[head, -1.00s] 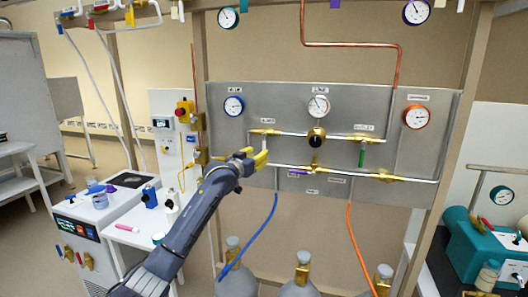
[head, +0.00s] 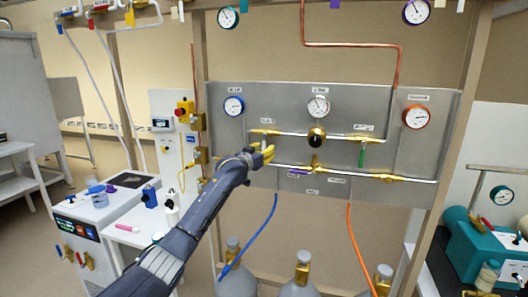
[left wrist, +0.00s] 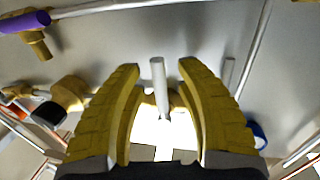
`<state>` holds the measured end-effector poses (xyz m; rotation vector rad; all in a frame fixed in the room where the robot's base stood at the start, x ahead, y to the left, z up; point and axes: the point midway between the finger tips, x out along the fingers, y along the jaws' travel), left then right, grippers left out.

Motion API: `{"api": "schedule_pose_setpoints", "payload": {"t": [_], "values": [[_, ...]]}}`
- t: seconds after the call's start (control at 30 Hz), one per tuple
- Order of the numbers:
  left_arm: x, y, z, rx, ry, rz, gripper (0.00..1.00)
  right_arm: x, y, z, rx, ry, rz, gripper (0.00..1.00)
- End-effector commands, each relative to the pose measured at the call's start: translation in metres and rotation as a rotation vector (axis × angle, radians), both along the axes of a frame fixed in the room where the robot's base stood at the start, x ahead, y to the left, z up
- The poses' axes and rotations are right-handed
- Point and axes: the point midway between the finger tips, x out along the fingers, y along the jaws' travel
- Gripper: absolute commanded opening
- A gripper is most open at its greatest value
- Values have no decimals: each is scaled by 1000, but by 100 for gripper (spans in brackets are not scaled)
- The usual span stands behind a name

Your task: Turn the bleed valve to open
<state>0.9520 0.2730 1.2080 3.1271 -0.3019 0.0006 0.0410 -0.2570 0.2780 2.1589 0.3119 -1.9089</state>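A grey panel (head: 225,155) carries brass pipework and several valves with coloured handles. Its small labels are too blurred to read, so I cannot tell which valve is the bleed valve. My left gripper (head: 267,154) is at the panel's left part, at the pale-handled valve (head: 264,133) on the upper pipe. In the left wrist view its two yellow fingers (left wrist: 160,105) are open, with a pale grey handle (left wrist: 158,75) between them and gaps on both sides. A purple handle (head: 298,172) and a green handle (head: 362,155) are to the right. My right gripper is out of view.
A black knob (head: 316,137) sits under the middle gauge (head: 318,106). A blue hose (head: 262,236) and an orange hose (head: 353,240) hang below the panel by the gas cylinders. A white bench (head: 135,235) with bottles stands at left.

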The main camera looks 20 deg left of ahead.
Motion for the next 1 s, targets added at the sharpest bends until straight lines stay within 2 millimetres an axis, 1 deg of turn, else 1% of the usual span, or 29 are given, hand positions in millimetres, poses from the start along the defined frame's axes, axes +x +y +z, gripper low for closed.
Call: {"api": "schedule_pose_setpoints", "payload": {"t": [0.07,0.3,0.4,0.83,0.93,1.0], "values": [[0,0,0,0,0,0,37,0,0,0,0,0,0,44],[0,0,0,0,0,0,9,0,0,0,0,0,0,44],[0,0,0,0,0,0,0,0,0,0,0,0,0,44],[-1,2,-1,-3,1,2,0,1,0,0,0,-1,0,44],[-3,9,-1,-18,0,11,0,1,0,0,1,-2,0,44],[-7,19,-2,-42,1,23,0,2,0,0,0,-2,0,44]]}}
